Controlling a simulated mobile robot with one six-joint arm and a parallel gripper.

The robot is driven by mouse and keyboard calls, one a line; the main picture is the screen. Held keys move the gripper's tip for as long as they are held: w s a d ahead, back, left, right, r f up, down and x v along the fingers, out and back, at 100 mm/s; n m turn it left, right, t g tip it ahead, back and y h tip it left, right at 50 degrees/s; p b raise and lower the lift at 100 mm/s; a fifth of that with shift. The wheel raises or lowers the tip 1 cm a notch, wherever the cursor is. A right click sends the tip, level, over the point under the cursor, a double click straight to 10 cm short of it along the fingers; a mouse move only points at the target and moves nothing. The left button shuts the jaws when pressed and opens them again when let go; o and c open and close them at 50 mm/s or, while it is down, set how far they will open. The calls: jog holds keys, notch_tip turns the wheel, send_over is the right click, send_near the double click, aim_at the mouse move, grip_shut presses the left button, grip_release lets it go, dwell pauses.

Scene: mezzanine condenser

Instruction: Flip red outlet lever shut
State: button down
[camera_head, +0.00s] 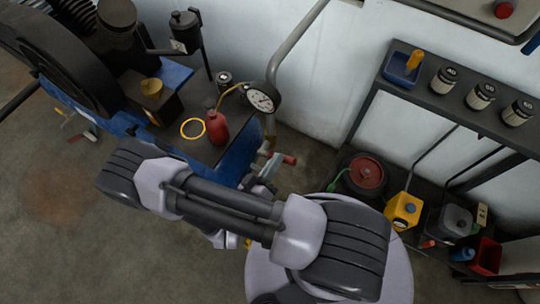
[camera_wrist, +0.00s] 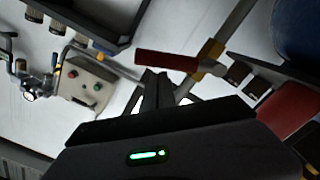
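The red outlet lever (camera_head: 289,159) sticks out to the right from the pipe beside the blue machine in the head view. In the wrist view the red lever (camera_wrist: 167,61) lies nearly level across the picture, just above my fingertips. Its right end meets a pipe with a yellow fitting (camera_wrist: 213,58). My gripper (camera_wrist: 156,73) looks shut, its dark fingers close together with nothing seen between them. I cannot tell whether the fingertips touch the lever. In the head view my gripper sits just below the lever, mostly hidden by my arm.
A gauge (camera_head: 262,101), red bottle (camera_head: 217,127) and yellow ring (camera_head: 192,128) are on the machine's dark top. A shelf (camera_head: 455,118) with cans stands right; a red reel (camera_head: 366,173) and yellow can (camera_head: 403,209) sit below. Floor at lower left is clear.

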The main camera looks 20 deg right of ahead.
jog(key=shift+s+d+f+b, duration=0.15)
jog(key=shift+s+f, duration=0.1)
jog(key=shift+f, duration=0.3)
jog(key=shift+s+d+f+b, duration=0.1)
jog(key=shift+s+d+f, duration=0.1)
jog(key=shift+f, duration=0.4)
jog(key=shift+s+d+f+b, duration=0.15)
jog(key=shift+s+f, duration=0.1)
jog(key=shift+f, duration=0.45)
